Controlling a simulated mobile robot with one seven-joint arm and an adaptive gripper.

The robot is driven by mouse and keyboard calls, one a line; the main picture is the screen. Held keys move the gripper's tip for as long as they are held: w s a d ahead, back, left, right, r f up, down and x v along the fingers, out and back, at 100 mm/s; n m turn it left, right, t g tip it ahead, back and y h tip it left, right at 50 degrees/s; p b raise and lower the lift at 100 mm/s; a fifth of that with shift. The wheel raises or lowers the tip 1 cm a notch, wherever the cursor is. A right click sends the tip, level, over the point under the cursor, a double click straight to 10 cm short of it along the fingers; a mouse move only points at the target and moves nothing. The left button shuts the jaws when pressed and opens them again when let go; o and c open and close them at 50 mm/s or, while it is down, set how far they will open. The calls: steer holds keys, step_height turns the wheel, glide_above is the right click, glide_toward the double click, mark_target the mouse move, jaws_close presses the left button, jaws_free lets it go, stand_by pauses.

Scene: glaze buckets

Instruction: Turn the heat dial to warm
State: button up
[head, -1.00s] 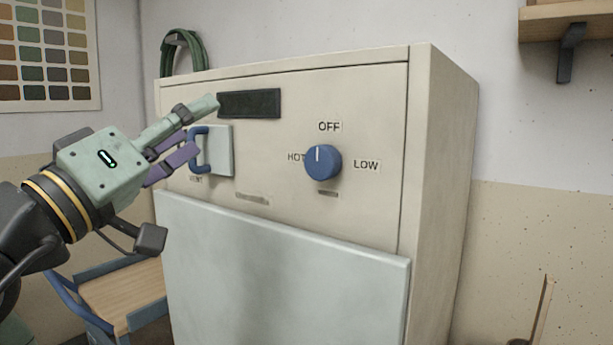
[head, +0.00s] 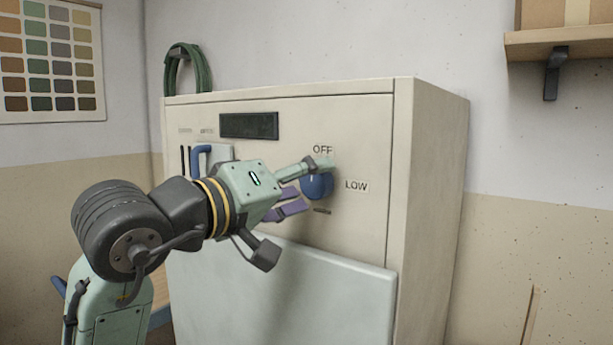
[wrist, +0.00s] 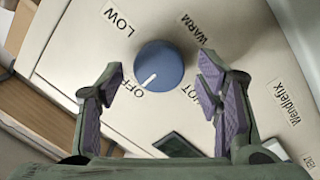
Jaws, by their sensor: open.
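The blue heat dial (head: 318,188) is on the front of a cream cabinet (head: 345,115). In the wrist view the dial (wrist: 172,62) shows its white pointer line aimed at the OFF label (wrist: 147,87). The LOW label (wrist: 118,22), WARM label (wrist: 194,28) and partly covered HOT label (wrist: 189,92) surround it. My gripper (head: 309,186) is open in front of the dial, with one finger above left and the other below left in the head view. In the wrist view the dial lies between the fingers, apart from both. Contact is not visible.
A blue vent handle (head: 197,160) is left of the dial, behind my arm. A dark display (head: 249,125) is above it. A pale panel (head: 330,300) covers the lower front. A wooden shelf (head: 560,42) is at upper right.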

steer(key=shift+w+d, duration=0.25)
steer(key=shift+c, duration=0.3)
steer(key=c, duration=1.1)
